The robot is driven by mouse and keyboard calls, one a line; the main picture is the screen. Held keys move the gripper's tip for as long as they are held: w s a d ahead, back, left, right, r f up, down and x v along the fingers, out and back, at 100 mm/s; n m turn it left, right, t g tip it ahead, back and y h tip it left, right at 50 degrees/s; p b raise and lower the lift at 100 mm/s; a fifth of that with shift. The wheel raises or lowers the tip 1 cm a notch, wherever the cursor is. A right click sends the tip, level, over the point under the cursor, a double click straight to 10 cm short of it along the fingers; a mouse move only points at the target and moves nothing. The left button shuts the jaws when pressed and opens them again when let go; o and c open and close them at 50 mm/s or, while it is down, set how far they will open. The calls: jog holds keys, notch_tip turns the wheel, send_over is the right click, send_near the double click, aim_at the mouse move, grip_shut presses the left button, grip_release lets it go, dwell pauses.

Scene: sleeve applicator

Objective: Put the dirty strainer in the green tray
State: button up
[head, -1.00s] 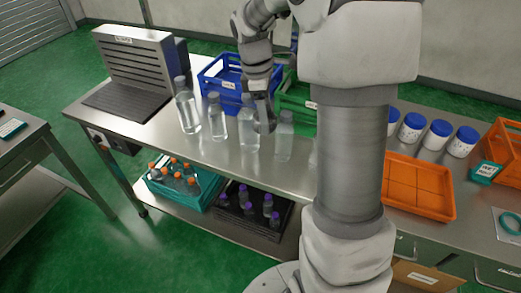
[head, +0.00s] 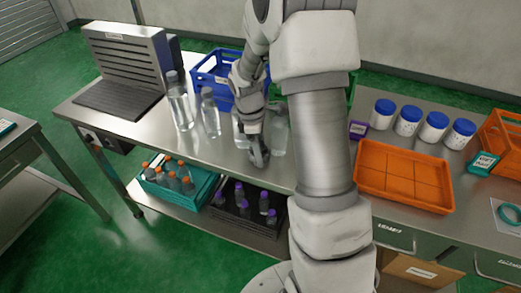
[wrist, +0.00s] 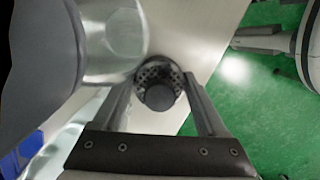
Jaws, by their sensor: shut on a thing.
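My gripper (head: 258,158) is low in front of the clear bottles, near the front edge of the steel table. In the wrist view my gripper (wrist: 160,82) has its two fingers on either side of a dark round strainer (wrist: 160,73) with a perforated rim and a blunt round end. It is shut on this strainer. Whether the strainer is dirty cannot be made out. The green tray (head: 351,89) is at the back of the table, mostly hidden behind my arm.
Clear bottles (head: 180,108) stand close to my gripper. A blue crate (head: 208,78) is behind them. An orange tray (head: 403,174) and blue-capped jars (head: 408,121) are on the right. A teal crate (head: 205,195) with orange-capped bottles is on the lower shelf.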

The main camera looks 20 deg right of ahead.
jog(key=o, duration=1)
jog(key=shift+f, duration=0.15)
jog(key=o, duration=0.4)
jog(key=shift+r, duration=0.2)
